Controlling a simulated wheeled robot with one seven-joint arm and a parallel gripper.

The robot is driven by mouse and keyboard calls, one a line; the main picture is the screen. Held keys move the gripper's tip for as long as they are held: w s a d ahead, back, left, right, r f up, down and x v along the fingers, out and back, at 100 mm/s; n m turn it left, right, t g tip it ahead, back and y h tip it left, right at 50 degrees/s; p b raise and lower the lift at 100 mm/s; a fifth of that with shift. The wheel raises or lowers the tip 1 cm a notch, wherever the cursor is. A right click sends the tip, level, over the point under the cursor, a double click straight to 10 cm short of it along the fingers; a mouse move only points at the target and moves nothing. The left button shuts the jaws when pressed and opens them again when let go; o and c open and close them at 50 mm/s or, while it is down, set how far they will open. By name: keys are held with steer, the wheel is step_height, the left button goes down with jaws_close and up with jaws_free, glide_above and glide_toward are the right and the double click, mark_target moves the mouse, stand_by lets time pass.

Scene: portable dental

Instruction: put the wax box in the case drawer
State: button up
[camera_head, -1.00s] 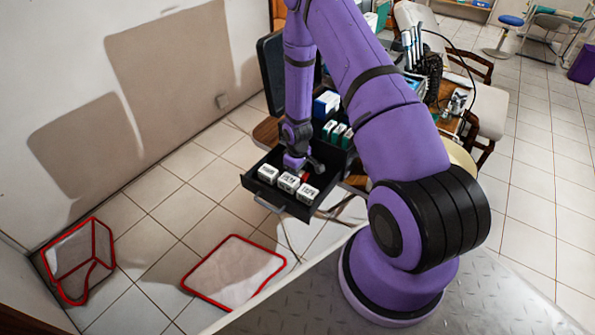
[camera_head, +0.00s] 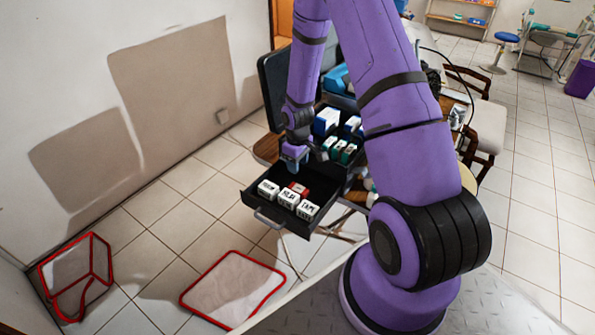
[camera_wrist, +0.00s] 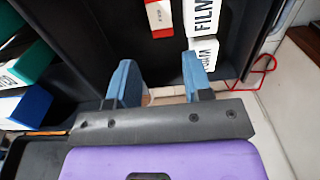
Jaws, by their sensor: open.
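A small red and white box (camera_head: 299,188), which I take to be the wax box, lies in the open black case drawer (camera_head: 240,182), behind the row of white boxes. Its label cannot be read. It also shows at the top of the wrist view (camera_wrist: 159,14), lying on the dark drawer floor. My gripper (camera_head: 292,160) is above the back part of the drawer, apart from the red box. In the wrist view its two blue fingers (camera_wrist: 160,78) are spread with nothing between them.
Behind the drawer, the case holds blue, white and green boxes (camera_head: 338,150).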

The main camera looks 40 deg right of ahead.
steer(key=s+a+r+m+t, duration=0.1)
steer(key=s+a+r, duration=0.1)
steer(key=r, duration=0.8)
steer(key=s+a+r+t+h, duration=0.1)
steer(key=a+r, duration=0.1)
steer(key=r, duration=0.8)
steer(key=s+a+r+m, duration=0.1)
steer(key=s+a+r, duration=0.1)
steer(key=r, duration=0.7)
steer(key=s+a+r+m+t, duration=0.1)
steer(key=s+a+r, duration=0.2)
steer(key=s+r, duration=0.4)
steer(key=s+a+r+m+t+y, duration=0.1)
steer(key=s+a+r+t, duration=0.1)
steer(key=s+r, duration=0.6)
steer(key=s+a, duration=0.1)
steer(key=s, duration=0.6)
steer(key=shift+a, duration=0.4)
steer(key=shift+w+r, duration=0.1)
